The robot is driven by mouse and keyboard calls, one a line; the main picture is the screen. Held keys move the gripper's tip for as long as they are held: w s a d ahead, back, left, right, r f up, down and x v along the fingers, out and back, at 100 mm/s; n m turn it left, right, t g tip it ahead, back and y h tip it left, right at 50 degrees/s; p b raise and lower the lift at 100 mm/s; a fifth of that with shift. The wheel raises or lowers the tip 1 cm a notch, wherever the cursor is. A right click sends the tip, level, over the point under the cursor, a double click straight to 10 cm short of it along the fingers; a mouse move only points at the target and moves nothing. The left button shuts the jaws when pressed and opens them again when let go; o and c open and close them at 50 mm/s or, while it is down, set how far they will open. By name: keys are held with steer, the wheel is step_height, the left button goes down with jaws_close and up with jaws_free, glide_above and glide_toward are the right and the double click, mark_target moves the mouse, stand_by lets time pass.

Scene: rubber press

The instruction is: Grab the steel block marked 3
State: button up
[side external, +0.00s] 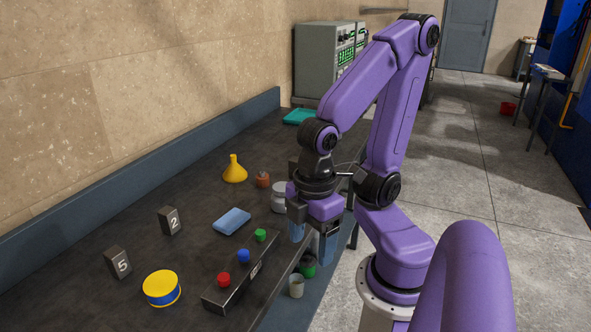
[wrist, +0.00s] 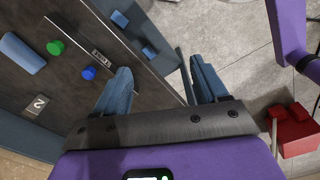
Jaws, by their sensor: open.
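No block marked 3 can be made out in either view. A dark block marked 2 (side external: 170,221) stands upright on the dark bench at the left; it also shows at the left of the wrist view (wrist: 37,106). A similar block marked 5 (side external: 118,262) stands nearer the camera. My gripper (side external: 312,237) is open and empty, fingers pointing down near the bench's right edge, well to the right of both blocks. In the wrist view its blue fingers (wrist: 161,75) are apart, with the bench edge and floor beyond them.
A button bar (side external: 228,284) with red, blue and green buttons lies near the bench edge. A blue sponge (side external: 232,221), yellow funnel (side external: 235,171), yellow-blue tin (side external: 161,289) and grey jar (side external: 280,198) stand around. Cups (side external: 296,286) hang by the edge. Bench around the blocks is clear.

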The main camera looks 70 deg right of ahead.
steer(key=w+d+f+h, duration=0.2)
steer(key=w+d+h, duration=0.25)
steer(key=w, duration=0.55)
steer(key=n+g+h, duration=0.2)
steer(key=n+h, duration=0.2)
steer(key=h, duration=0.5)
glide_toward(293, 161)
steer(key=x, duration=0.3)
steer(key=s+x, duration=0.1)
steer(key=x, duration=0.1)
steer(key=shift+f, duration=0.45)
steer(key=shift+w+r+x, duration=0.1)
steer(key=shift+w+x, duration=0.05)
steer(key=shift+x, duration=0.95)
steer(key=shift+w+r+x, duration=0.1)
steer(key=shift+x, duration=0.95)
steer(key=shift+w+r+x, duration=0.1)
steer(key=shift+w+x, duration=0.05)
steer(key=shift+x, duration=0.95)
steer(key=shift+d, duration=0.15)
